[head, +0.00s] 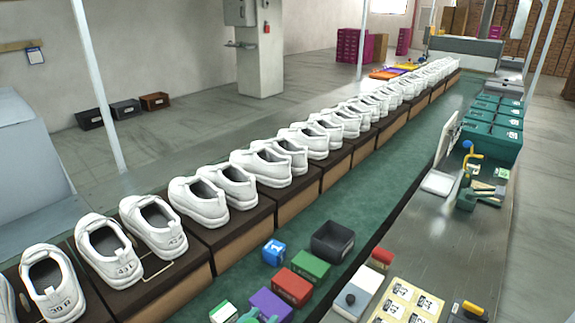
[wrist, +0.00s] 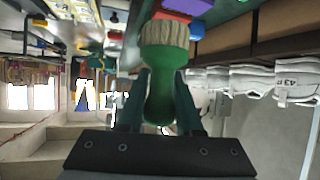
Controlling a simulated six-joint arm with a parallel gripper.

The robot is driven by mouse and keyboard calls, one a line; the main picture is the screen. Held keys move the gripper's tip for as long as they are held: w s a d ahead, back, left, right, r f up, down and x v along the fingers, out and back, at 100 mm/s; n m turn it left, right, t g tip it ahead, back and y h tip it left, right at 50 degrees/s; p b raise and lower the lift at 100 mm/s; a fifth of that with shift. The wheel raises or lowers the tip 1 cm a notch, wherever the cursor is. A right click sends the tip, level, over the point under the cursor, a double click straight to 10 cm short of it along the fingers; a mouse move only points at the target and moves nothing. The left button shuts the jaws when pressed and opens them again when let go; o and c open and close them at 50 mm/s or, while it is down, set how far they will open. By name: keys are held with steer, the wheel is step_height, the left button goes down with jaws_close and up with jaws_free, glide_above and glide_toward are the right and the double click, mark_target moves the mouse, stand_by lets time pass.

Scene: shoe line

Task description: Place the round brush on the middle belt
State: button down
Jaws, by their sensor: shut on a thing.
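The round brush (wrist: 165,42) has a green handle and pale tan bristles. In the wrist view it sits between the two dark green fingers of my gripper (wrist: 161,74), which is shut on its handle. The bristle end points away from the palm, toward the top of the picture. The middle belt (head: 352,187) is the green strip in the head view, between the row of white shoes and the grey worktop. I cannot make out the brush for sure in the head view, and the gap between brush and belt is not clear.
On the near belt are a blue box (head: 274,252), a green box (head: 310,266), a red box (head: 292,287), a purple box (head: 271,304) and a dark grey bin (head: 332,241). White shoes (head: 200,199) line the left. The belt beyond the bin is clear.

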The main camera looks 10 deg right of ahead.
steer(key=s+a+f+n+t+y, duration=0.1)
steer(key=a+n+y, duration=0.2)
steer(key=a, duration=0.5)
steer(key=s+a+f+n+y, duration=0.1)
steer(key=a+f+n+y, duration=0.1)
steer(key=a, duration=0.6)
steer(key=s+a+f+n+y, duration=0.1)
steer(key=s+a+f, duration=0.2)
steer(key=a, duration=0.4)
steer(key=s+a+f+n+y, duration=0.2)
steer(key=s+a+f, duration=0.1)
steer(key=s+a, duration=0.3)
steer(key=s+a+f+n+y, duration=0.1)
steer(key=s+a+f+y, duration=0.1)
steer(key=a, duration=0.6)
steer(key=shift+s+a+f+n+g, duration=0.2)
steer(key=shift+s+f, duration=0.25)
steer(key=shift+s, duration=0.15)
steer(key=shift+s+a+f+n+g, duration=0.1)
steer(key=shift+s+f+n, duration=0.1)
steer(key=shift+s+f, duration=0.35)
step_height(320, 180, down, 4)
steer(key=shift+s+a, duration=0.1)
steer(key=shift+s, duration=0.05)
steer(key=shift+f, duration=0.1)
steer(key=c, duration=0.6)
jaws_free()
